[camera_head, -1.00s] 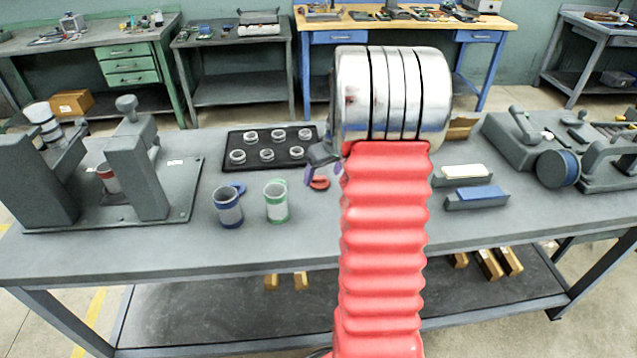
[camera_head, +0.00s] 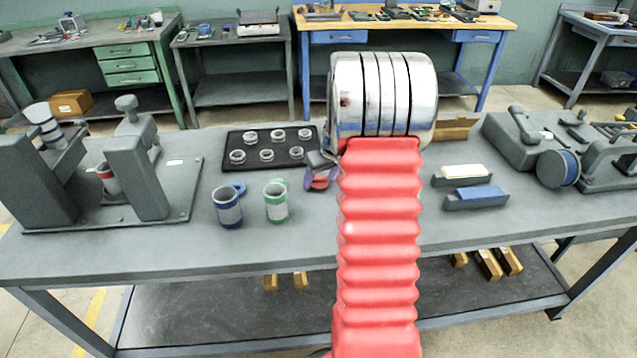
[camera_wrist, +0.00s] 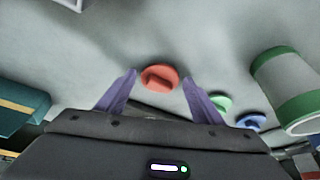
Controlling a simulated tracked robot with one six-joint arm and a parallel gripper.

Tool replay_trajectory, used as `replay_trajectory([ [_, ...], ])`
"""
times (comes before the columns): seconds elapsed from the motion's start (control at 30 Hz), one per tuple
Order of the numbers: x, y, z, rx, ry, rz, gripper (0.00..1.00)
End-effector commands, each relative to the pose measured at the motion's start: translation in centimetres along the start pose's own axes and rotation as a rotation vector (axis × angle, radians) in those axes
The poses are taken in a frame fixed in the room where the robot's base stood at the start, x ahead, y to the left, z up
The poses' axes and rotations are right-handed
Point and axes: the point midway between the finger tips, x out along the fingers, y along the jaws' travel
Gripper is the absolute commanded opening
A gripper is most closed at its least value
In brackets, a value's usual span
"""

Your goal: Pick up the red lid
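The red lid (camera_wrist: 159,77) lies on the bench and shows whole in the wrist view, a round disc with a raised grip bar. In the head view the red lid (camera_head: 320,183) is partly hidden by my gripper. My gripper (camera_wrist: 160,78) is open, with its two purple fingers apart, one on each side of the lid. The lid appears between or just beyond the fingertips; I cannot tell whether they touch it. In the head view my gripper (camera_head: 310,183) is small and partly hidden by my arm.
A green-banded cup (camera_head: 276,203) and a blue-banded cup (camera_head: 228,207) stand left of the lid, with a green lid (camera_wrist: 221,102) and a blue lid (camera_wrist: 250,121) near them. A black tray of rings (camera_head: 270,149) lies behind. Blocks in holders (camera_head: 476,198) stand at right.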

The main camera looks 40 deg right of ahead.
Motion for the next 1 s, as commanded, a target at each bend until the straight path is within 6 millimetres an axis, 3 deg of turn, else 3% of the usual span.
replay_trajectory([
  [0.47, 0.0, 0.0, 0.0, 0.0, 0.0, 0.0, 0.27],
  [0.77, -0.2, 0.0, -0.1, -0.001, 0.001, 0.0, 0.27],
  [1.0, -2.6, 0.0, -1.2, -0.001, 0.003, 0.001, 0.27],
])
